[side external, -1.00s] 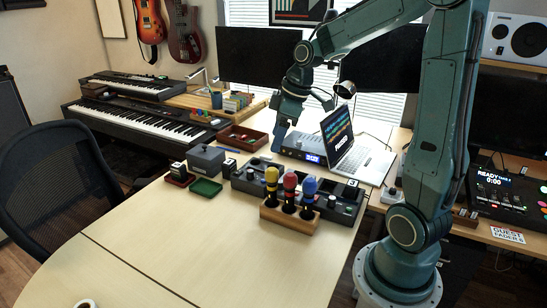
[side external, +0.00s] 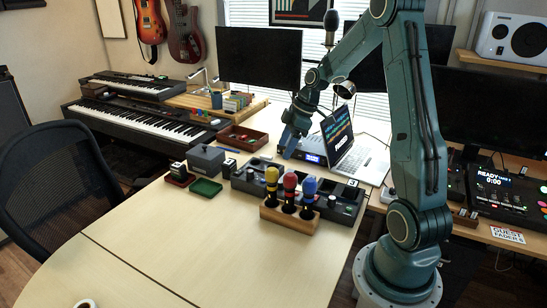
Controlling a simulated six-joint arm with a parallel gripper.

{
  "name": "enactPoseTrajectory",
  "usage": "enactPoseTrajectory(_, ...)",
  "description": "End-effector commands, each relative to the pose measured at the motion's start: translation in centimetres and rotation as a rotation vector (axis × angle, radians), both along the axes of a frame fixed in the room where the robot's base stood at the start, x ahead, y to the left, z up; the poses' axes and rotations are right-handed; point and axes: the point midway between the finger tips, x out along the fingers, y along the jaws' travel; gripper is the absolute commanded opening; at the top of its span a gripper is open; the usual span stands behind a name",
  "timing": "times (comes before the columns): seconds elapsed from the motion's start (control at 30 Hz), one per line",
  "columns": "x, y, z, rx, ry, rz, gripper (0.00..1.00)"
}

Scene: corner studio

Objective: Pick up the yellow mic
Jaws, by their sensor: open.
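The yellow mic (side external: 271,176) stands upright at the left end of a wooden stand (side external: 289,219) on the table. A red mic (side external: 290,182) stands in the middle and a blue mic (side external: 309,187) at the right of the same stand. My gripper (side external: 286,153) is above and behind the stand, near the audio interface, apart from all three mics. Its jaws are open and seem empty, though the fingers are small and partly hard to make out. The lower part of each mic sits in the stand.
Dark desk units (side external: 344,205) stand right behind the mic stand. A laptop (side external: 362,160) and an audio interface (side external: 314,156) are farther back. A green tray (side external: 205,187) and a grey box (side external: 206,158) lie to the left.

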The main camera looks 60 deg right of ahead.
Motion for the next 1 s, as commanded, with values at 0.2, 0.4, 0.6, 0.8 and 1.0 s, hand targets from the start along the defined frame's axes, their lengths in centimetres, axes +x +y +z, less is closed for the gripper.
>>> enactPoseTrajectory(0.2,0.8,0.7,-2.6,0.004,0.005,0.001,0.65)
enactPoseTrajectory(0.4,1.8,1.3,-5.4,0.002,0.004,0.001,0.65)
enactPoseTrajectory(0.6,2.4,1.7,-7.0,0.000,0.003,0.001,0.65)
enactPoseTrajectory(0.8,2.5,1.7,-7.3,-0.001,0.000,0.000,0.65)
enactPoseTrajectory(1.0,2.7,1.9,-7.9,0.001,0.003,0.000,0.65)
